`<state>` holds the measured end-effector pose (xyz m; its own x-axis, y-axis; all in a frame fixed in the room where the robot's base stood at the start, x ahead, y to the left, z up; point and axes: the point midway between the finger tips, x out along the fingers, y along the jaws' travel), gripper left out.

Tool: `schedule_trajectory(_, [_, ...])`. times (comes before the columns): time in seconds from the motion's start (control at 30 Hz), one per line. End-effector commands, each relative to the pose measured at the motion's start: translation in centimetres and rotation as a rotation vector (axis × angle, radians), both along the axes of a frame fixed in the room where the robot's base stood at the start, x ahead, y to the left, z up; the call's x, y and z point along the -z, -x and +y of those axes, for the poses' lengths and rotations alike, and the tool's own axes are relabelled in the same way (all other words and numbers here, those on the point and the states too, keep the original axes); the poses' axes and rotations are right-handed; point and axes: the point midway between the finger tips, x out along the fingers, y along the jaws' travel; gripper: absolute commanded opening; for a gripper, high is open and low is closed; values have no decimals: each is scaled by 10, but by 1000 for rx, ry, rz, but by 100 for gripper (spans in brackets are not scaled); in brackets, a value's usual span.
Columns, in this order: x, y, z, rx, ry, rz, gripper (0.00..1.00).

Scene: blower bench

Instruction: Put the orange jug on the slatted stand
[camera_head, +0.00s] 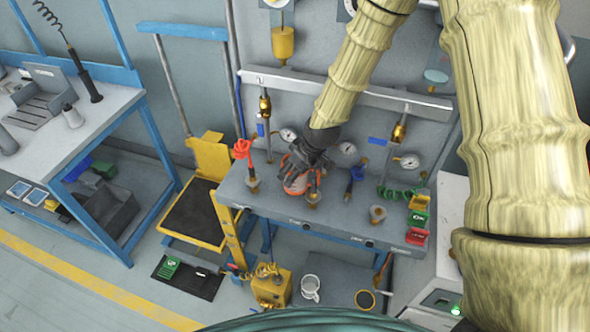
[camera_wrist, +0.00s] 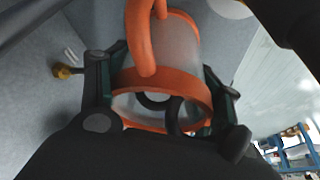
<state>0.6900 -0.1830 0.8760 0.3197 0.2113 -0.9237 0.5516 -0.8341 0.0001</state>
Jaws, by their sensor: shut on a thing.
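The orange jug (camera_head: 296,186) is at the middle of the grey bench in the head view, partly hidden by my gripper (camera_head: 308,158). The wrist view shows the jug (camera_wrist: 180,42) with a clear body, orange rims and an orange handle. My gripper (camera_wrist: 163,92) is shut on it, one dark finger on each side of the near orange rim. I cannot tell whether the jug touches the bench top or hangs just above it. I cannot make out a slatted stand for certain in either view.
Red-handled (camera_head: 242,150) and blue-handled (camera_head: 358,172) fittings flank the jug on the bench (camera_head: 335,217). Gauges and pipes line the back. Small coloured boxes (camera_head: 418,220) sit at the right end. A yellow trolley (camera_head: 222,241) and another bench (camera_head: 112,105) are at left.

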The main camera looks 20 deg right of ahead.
Motion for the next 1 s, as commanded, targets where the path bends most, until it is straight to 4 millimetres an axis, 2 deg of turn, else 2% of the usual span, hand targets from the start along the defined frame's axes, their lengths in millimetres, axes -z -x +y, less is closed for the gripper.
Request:
schedule_trajectory(0.17, [3, 0, 0, 0, 0, 0, 39])
schedule_trajectory(0.2, [3, 0, 0, 0, 0, 0, 72])
schedule_trajectory(0.3, [2, 0, 0, 0, 0, 0, 88])
schedule_trajectory(0.87, [-5, 2, -1, 0, -1, -1, 88])
schedule_trajectory(0.93, [-10, 4, -3, 0, 0, -2, 88])
schedule_trajectory(1.0, [-8, 15, -11, 2, -1, 0, 88])
